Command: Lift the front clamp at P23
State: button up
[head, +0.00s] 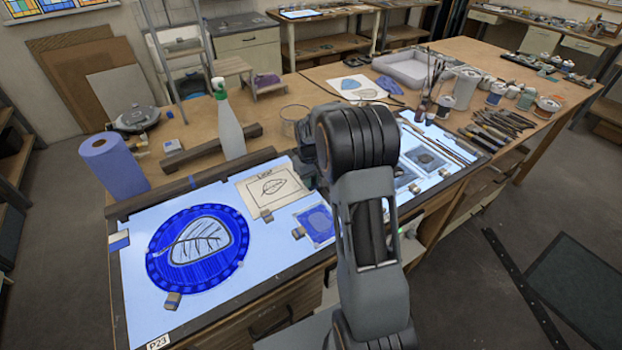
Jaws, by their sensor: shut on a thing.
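The P23 label (158,341) is at the front left corner of the lit panel (135,290). A blue round glass piece (197,282) with a leaf drawing lies on the panel behind the label. A small clamp (173,300) with a grey and tan body sits at its front edge and looks upright on the panel. Another clamp (120,239) is at the panel's left edge. My arm rises at the right of the panel, far from the front clamp. My gripper's fingers are hidden behind my arm, so what they hold does not show.
A leaf pattern sheet (245,195) and a small blue pane (308,238) with clamps lie right of the disc. Dark bars (160,200) line the panel's back edge. A spray bottle (228,125) and blue paper roll (113,168) stand behind.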

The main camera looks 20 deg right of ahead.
aim_at(314, 180)
grip_shut()
jog(key=shift+d, duration=0.1)
jog(key=shift+d+r+y, duration=0.2)
jog(key=shift+d+y, duration=0.05)
jog(key=shift+y, duration=0.75)
jog(key=y, duration=0.2)
jog(key=d+y, duration=0.1)
jog(key=shift+w+r+g+y, duration=0.1)
jog(key=shift+w+g+y, duration=0.05)
jog(key=shift+g+y, duration=0.2)
jog(key=y, duration=0.2)
jog(key=d+y+b, duration=0.1)
jog(key=y, duration=0.1)
jog(key=shift+d, duration=0.2)
jog(key=shift+w+d+g+y+b, duration=0.15)
jog(key=shift+y+b, duration=0.15)
jog(key=shift+y, duration=0.35)
jog(key=shift+s+d+g+y+b, duration=0.1)
jog(key=shift+d+y+b, duration=0.15)
jog(key=shift+y, duration=0.4)
jog(key=shift+w+d+g+y+b, duration=0.1)
jog(key=shift+y+b, duration=0.25)
jog(key=shift+y, duration=0.3)
